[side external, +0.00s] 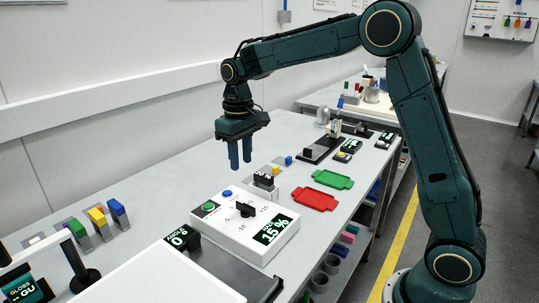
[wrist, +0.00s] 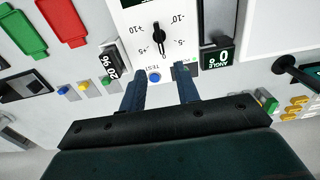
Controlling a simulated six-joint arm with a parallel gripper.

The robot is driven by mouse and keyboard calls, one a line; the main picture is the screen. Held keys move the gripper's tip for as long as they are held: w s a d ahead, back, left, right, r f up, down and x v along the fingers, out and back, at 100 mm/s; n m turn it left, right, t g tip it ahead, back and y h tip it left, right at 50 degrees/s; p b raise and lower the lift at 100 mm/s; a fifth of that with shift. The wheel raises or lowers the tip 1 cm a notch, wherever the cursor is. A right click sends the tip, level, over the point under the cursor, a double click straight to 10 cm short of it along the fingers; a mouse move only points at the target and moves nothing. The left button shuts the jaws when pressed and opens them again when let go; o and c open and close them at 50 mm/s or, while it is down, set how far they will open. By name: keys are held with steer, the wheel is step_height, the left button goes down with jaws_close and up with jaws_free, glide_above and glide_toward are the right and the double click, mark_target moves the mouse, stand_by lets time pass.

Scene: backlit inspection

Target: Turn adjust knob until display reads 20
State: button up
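The white control box (side external: 245,228) stands on the grey bench, with a black adjust knob (side external: 246,209) on its top face. Its display (side external: 273,229) reads 15 %. In the wrist view the knob (wrist: 158,33) is ringed by marks such as -5, -10, +5 and +10, and its pointer lies roughly along the picture's vertical. My gripper (side external: 240,168) hangs above and behind the box, fingers down, apart from the knob. In the wrist view the gripper (wrist: 162,72) is open and empty, with the blue button (wrist: 154,77) showing between its fingers.
A small black display (wrist: 110,62) beside the box seems to read 20 %. An angle display (side external: 181,239) reads 0°. A green button (side external: 208,206) sits on the box. Red (side external: 315,199) and green (side external: 333,180) trays lie to the right. Space above the knob is clear.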

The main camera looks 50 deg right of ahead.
mark_target(244, 204)
steer(key=shift+f, duration=0.1)
steer(key=shift+f, duration=6.8)
jaws_close()
